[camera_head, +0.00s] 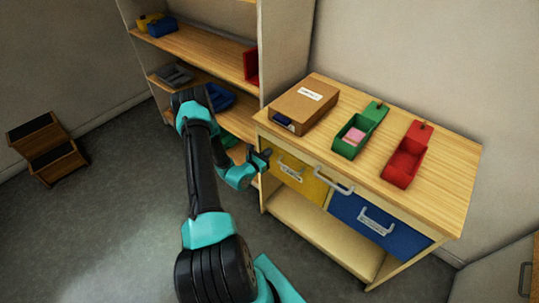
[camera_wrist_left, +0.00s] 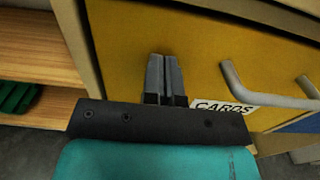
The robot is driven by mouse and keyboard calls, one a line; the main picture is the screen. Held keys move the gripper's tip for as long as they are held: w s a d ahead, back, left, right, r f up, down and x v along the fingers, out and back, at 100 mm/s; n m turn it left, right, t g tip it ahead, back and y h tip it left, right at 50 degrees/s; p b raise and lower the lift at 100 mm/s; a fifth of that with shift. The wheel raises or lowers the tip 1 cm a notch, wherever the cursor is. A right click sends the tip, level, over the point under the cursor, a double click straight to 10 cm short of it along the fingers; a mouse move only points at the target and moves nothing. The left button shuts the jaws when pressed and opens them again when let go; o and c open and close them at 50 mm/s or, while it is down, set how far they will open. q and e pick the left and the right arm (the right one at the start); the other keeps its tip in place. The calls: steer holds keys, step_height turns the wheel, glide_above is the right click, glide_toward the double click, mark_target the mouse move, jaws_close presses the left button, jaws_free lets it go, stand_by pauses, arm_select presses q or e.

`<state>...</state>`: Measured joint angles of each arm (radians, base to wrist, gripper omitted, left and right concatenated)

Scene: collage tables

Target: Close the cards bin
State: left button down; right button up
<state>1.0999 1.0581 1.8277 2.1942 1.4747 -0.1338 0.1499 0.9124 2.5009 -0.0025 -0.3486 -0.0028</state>
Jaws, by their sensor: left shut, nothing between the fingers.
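The yellow cards bin (camera_head: 312,190) is set under the tabletop at the left of the table's front. Its yellow front fills much of the left wrist view (camera_wrist_left: 205,60), with a white CARDS label (camera_wrist_left: 222,107) and a grey handle (camera_wrist_left: 265,98). I cannot tell how far the bin stands out. My left gripper (camera_head: 264,159) is shut and empty at the left part of the yellow front. In the left wrist view its fingers (camera_wrist_left: 163,65) point at the front, left of the label and handle; whether they touch it is unclear. My right gripper is out of view.
A blue bin (camera_head: 362,231) with a handle is to the right of the yellow one. On the wooden tabletop (camera_head: 440,170) are a cardboard box (camera_head: 303,103), a green bin (camera_head: 347,147) with a pink item, and a red bin (camera_head: 403,167). A shelf unit (camera_head: 205,48) stands left.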

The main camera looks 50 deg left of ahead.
arm_select(q)
steer(key=shift+w+a+r, duration=0.1)
steer(key=shift+w+a, duration=0.1)
steer(key=shift+w, duration=0.05)
steer(key=s+d, duration=0.2)
steer(key=s, duration=1.2)
steer(key=shift+s+d, duration=0.15)
steer(key=shift+d, duration=0.2)
